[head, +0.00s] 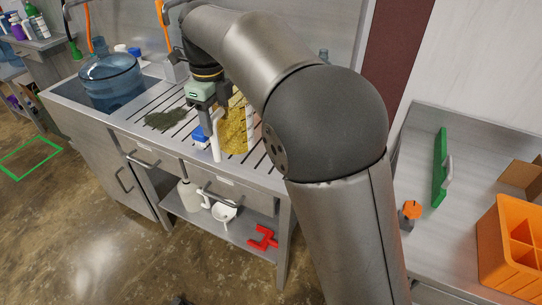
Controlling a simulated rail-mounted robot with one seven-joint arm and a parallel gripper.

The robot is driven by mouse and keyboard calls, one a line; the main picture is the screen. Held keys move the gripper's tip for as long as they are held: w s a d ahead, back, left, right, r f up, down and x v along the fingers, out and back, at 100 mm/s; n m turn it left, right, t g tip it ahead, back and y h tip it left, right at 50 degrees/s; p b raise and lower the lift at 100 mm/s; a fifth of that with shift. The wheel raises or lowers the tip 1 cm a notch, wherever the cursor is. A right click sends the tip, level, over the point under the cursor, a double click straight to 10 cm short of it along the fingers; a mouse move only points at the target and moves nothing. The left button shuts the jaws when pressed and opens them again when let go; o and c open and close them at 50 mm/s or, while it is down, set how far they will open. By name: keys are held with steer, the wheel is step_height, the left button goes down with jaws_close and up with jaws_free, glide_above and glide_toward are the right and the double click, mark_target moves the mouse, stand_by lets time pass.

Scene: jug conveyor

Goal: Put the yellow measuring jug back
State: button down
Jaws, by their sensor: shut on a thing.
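My gripper (212,112) is over the slatted drain area of the steel counter, pointing down, its fingers close together. It is shut on what looks like the yellow measuring jug (235,130), a mottled yellow thing with a white upright edge on its left.
A blue-capped item (200,136) is close left of the yellow thing. A dark green scrubber (165,119) lies on the slats. A large blue water jug (111,82) stands at the sink. An orange crate (508,245) is on the right table.

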steer(key=shift+s+a, duration=0.15)
steer(key=shift+s, duration=0.05)
steer(key=shift+m, duration=0.3)
steer(key=w+d+f+p, duration=0.1)
steer(key=w+d, duration=0.1)
steer(key=w+d+f+p, duration=0.1)
steer(key=w+d, duration=0.1)
steer(key=w+d+f, duration=0.1)
steer(key=w+d, duration=0.1)
steer(key=shift+w+f+p, duration=0.3)
steer(key=shift+w+p, duration=0.1)
steer(key=w+d+f+p, duration=0.1)
steer(key=w+d+f, duration=0.2)
steer(key=f, duration=0.6)
steer(key=shift+w+p, duration=0.25)
steer(key=shift+p, duration=0.15)
steer(key=shift+f, duration=0.25)
steer(key=c, duration=0.6)
jaws_free()
